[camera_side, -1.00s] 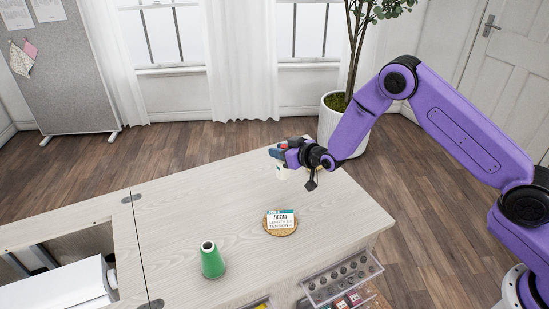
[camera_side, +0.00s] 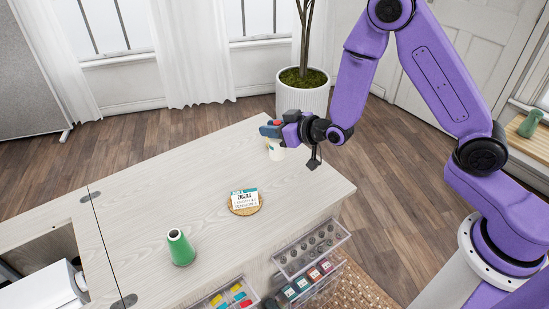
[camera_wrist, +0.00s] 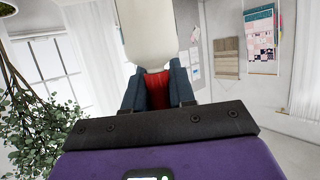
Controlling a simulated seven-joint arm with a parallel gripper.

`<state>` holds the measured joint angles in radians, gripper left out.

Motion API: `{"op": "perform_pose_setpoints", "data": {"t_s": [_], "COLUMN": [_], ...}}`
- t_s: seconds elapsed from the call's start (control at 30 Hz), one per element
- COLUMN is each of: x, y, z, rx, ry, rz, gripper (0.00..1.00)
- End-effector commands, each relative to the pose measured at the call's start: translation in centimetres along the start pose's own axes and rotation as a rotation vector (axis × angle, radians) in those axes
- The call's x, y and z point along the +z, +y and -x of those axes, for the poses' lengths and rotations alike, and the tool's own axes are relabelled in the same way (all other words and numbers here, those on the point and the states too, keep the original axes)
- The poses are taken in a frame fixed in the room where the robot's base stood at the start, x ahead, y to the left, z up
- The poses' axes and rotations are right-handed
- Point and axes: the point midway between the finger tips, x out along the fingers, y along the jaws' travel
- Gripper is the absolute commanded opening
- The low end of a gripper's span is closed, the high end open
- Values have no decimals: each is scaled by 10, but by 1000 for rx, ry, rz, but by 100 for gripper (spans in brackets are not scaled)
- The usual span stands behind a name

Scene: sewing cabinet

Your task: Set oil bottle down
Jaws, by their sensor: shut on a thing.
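My gripper (camera_side: 270,129) is over the far right part of the pale wooden cabinet top (camera_side: 215,160), with its fingers pointing left. It is shut on the oil bottle. The bottle's pale body (camera_side: 277,153) shows just below the fingers in the side view, partly hidden by them. I cannot tell whether its base touches the top. In the wrist view, the off-white bottle (camera_wrist: 147,35) stands between the dark blue fingers (camera_wrist: 158,90), with red showing between them.
A stitch card on a round cork coaster (camera_side: 244,209) and a green thread cone (camera_side: 180,249) are nearer the front. Clear drawers (camera_side: 312,250) stick out at the front right. A potted plant (camera_side: 303,97) stands behind. The top between gripper and coaster is clear.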

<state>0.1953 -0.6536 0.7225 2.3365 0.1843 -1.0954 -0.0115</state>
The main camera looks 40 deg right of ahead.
Motion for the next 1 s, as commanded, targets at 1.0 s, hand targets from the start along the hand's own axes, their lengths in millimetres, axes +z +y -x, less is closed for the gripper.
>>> {"op": "perform_pose_setpoints", "data": {"t_s": [1.0], "x": [37], "y": [47], "z": [88], "rx": [51], "ry": [2], "rz": [-16], "gripper": [0]}}
